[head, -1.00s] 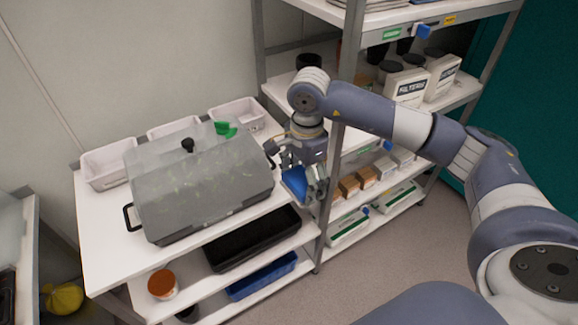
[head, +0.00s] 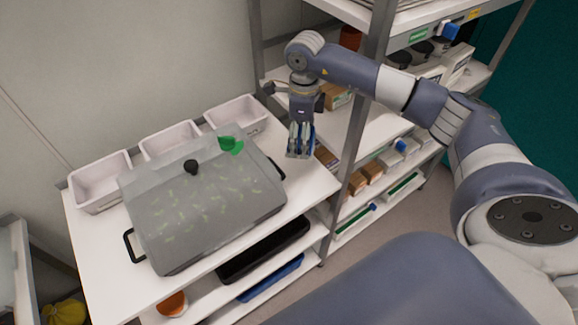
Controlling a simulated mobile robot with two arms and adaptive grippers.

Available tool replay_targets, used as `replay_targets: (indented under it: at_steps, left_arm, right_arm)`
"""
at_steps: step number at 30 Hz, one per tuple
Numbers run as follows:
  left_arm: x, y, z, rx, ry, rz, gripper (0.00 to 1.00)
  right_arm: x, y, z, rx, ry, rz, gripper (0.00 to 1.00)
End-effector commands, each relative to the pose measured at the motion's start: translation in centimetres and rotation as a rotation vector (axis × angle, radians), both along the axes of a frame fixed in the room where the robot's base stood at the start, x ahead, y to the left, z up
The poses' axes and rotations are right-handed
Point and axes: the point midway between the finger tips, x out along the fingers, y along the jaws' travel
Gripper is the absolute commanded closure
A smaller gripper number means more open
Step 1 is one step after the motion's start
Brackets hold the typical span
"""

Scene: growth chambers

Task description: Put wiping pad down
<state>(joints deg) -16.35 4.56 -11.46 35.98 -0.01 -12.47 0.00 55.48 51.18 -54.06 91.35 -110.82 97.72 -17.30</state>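The blue wiping pad (head: 312,141) is in my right gripper (head: 300,151), seen nearly edge-on and mostly hidden by the fingers. The gripper points down, with its fingers closed about the pad. It is over the right end of the white top shelf (head: 306,178), to the right of the lidded tray. I cannot tell whether the pad touches the shelf surface. My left gripper is not in view.
A grey tray with a clear lid (head: 205,205) fills the middle of the top. A green item (head: 231,145) is at its back corner. White bins (head: 237,116) line the wall. A shelving rack with an upright post (head: 362,90) stands close on the right.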

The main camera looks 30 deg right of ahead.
Motion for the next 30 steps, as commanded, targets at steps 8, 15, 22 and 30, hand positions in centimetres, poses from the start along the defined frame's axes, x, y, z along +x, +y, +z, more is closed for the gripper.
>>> replay_targets:
  at_steps: [8,15,22,30]
  left_arm:
    - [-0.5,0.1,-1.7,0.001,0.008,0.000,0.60]
    - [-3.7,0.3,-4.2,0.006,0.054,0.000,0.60]
    - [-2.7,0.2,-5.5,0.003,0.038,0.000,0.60]
    - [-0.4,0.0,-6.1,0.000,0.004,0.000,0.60]
  right_arm:
    - [-0.1,0.0,-2.5,0.000,0.001,0.001,0.46]
    - [-0.1,0.0,-6.3,0.001,0.001,0.002,0.46]
    - [-0.1,0.0,-8.5,-0.001,0.001,0.003,0.46]
    - [0.0,0.0,-10.0,0.001,-0.001,0.003,0.46]
